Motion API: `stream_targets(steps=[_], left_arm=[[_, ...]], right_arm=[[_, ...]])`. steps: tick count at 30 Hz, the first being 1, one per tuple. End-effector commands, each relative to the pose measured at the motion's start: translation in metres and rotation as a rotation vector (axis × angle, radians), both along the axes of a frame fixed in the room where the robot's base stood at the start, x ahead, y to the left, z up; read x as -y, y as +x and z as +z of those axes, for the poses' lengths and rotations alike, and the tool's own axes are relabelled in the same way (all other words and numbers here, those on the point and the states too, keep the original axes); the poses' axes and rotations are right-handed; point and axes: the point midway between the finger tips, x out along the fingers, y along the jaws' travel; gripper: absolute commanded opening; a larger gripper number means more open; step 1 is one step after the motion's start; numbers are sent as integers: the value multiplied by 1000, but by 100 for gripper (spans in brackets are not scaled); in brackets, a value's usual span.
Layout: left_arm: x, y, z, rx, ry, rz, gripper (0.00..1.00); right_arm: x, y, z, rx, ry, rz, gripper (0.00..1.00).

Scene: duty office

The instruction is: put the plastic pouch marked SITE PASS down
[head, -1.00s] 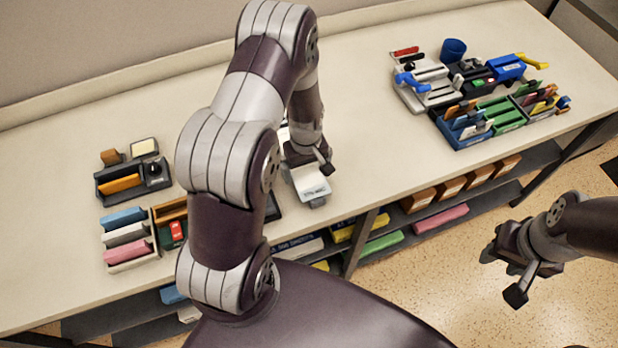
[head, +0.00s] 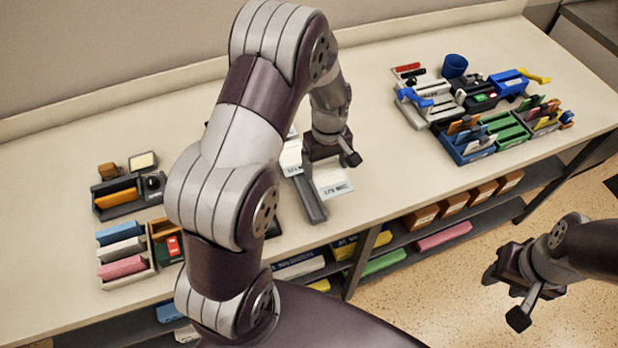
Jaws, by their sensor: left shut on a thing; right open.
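My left gripper (head: 327,157) is over the counter (head: 390,150), left of its middle. It is shut on a flat white plastic pouch (head: 333,182), which shows just below the jaws. The print on the pouch is too small to read surely. A long grey holder (head: 311,198) lies at the pouch's left side, with another white piece (head: 291,158) at its back end. I cannot tell whether the pouch touches the counter. My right gripper (head: 504,297) is open and empty, out over the floor in front of the counter.
Trays with coloured items (head: 122,260) stand at the left, partly behind my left arm. Desk tools, a blue cup (head: 454,66) and sorting trays (head: 470,151) stand at the right. The counter between the pouch and those trays is bare. Boxes (head: 453,203) fill a shelf below.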

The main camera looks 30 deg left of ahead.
Motion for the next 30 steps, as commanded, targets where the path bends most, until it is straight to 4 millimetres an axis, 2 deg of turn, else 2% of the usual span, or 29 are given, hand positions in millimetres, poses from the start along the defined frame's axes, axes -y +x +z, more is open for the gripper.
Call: stream_targets(steps=[3, 9, 15, 17, 19, 24, 27, 30], left_arm=[[23, 18, 13, 6, 0, -4, 56], [50, 39, 36, 2, -1, -2, 56], [58, 44, 44, 0, 0, -10, 56], [58, 45, 44, 0, 0, -60, 56], [58, 49, 44, 0, 0, -189, 56], [52, 59, 26, -4, -1, -614, 56], [46, 61, 9, -4, -1, -796, 56], [37, 59, -12, -5, -1, -883, 56]], right_arm=[[0, 0, -12, 0, 0, 0, 43], [0, 0, -19, 0, 0, 0, 43], [0, 0, -20, 0, 0, 0, 43], [0, 0, -20, 0, 0, 0, 43], [0, 0, -20, 0, 0, 0, 43], [0, 0, -20, 0, 0, 0, 43], [0, 0, -20, 0, 0, 0, 43], [0, 0, -20, 0, 0, 0, 43]])
